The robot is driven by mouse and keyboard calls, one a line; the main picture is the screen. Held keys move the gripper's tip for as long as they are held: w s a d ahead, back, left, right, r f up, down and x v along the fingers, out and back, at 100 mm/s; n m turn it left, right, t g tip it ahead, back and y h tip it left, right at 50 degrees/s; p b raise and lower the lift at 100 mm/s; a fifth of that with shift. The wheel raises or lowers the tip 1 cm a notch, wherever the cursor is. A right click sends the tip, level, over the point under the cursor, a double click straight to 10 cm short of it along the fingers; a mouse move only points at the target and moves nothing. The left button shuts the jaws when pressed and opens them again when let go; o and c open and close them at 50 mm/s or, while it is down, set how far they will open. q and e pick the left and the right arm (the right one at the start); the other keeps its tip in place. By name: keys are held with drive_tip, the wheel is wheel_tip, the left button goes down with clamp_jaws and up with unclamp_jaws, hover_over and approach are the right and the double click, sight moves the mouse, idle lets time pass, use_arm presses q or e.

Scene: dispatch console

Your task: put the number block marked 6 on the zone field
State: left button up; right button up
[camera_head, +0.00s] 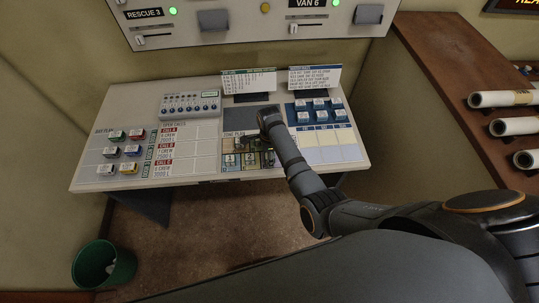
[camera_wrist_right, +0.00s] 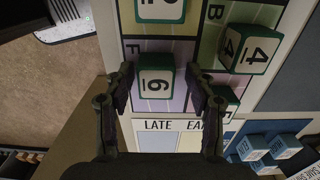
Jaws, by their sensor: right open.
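The number block marked 6 (camera_wrist_right: 155,84) is white on top with green sides. In the right wrist view it stands on a pale lilac field of the zone plan (camera_wrist_right: 180,104). My right gripper (camera_wrist_right: 160,78) is open, one finger on each side of this block, with a gap showing on both sides. In the head view my right arm reaches over the zone plan (camera_head: 232,143) and hides part of it, and I cannot tell the 6 there. My left gripper is not in view.
Blocks marked 2 (camera_wrist_right: 158,8) and 4 (camera_wrist_right: 248,48) stand close by on the plan. Another block (camera_wrist_right: 226,100) is partly hidden by the right finger. Blue blocks (camera_head: 313,110) stand at the console's back right, coloured blocks (camera_head: 112,152) at its left.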

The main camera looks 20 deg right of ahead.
drive_tip(key=shift+a+r, duration=0.1)
drive_tip(key=shift+r, duration=0.05)
wheel_tip(320, 180, up, 12)
drive_tip(key=b, duration=0.1)
drive_tip(key=shift+r, duration=0.2)
idle(0.4)
